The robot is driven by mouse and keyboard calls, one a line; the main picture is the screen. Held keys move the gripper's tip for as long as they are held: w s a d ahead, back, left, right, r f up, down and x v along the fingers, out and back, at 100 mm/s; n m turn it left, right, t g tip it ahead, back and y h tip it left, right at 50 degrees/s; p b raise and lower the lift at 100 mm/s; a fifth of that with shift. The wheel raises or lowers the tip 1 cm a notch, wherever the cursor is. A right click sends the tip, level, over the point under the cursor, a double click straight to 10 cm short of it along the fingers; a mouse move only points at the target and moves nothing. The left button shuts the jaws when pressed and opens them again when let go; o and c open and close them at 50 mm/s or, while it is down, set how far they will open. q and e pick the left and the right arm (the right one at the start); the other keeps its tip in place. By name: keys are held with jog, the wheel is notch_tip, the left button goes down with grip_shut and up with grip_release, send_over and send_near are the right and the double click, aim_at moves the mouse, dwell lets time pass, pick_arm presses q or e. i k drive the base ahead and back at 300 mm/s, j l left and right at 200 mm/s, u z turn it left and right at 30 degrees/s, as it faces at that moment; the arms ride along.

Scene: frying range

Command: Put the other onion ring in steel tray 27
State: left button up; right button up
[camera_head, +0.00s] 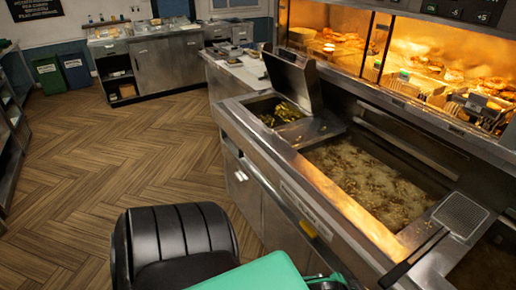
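I cannot make out an onion ring for certain in this view. I also cannot identify steel tray 27, as no number is readable on any tray. Fried food pieces (455,75), too small to name, lie in the lit heated display (345,50) at the upper right. Neither of my grippers is in view. Only black and green parts, which look like my own body, show at the bottom.
A fryer vat of bubbling oil (365,185) is at the right, with a flat mesh skimmer (461,214) at its right end. A smaller bin of greenish food (281,113) has a raised lid (292,78). The wooden floor (100,165) at left is clear.

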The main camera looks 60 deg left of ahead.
aim_at(234, 66)
jog(key=j+u, duration=0.85)
jog(key=i+j+u, duration=0.1)
jog(key=u, duration=0.3)
jog(key=i+j+u, duration=0.2)
jog(key=j+u, duration=0.2)
jog(key=i+j+u, duration=0.6)
jog(key=j+u, duration=0.15)
jog(key=i+j+u, duration=0.15)
jog(key=i+u, duration=0.25)
jog(key=i+j+u, duration=0.1)
jog(key=i+u, duration=0.25)
jog(key=i, duration=1.05)
jog(key=i+z, duration=0.25)
jog(key=i, duration=0.45)
jog(key=i+j+z, duration=0.25)
jog(key=i, duration=0.45)
jog(key=i+z, duration=0.5)
jog(key=i+j+z, duration=0.15)
jog(key=i+z, duration=0.3)
jog(key=i+j+z, duration=0.3)
jog(key=z, duration=0.2)
jog(key=i+j+z, duration=0.25)
jog(key=z, duration=0.15)
jog(key=i+j+z, duration=0.2)
jog(key=z, duration=0.2)
jog(key=i+j+z, duration=0.1)
jog(key=j+z, duration=0.7)
jog(key=i+j, duration=0.05)
jog(key=j, duration=0.05)
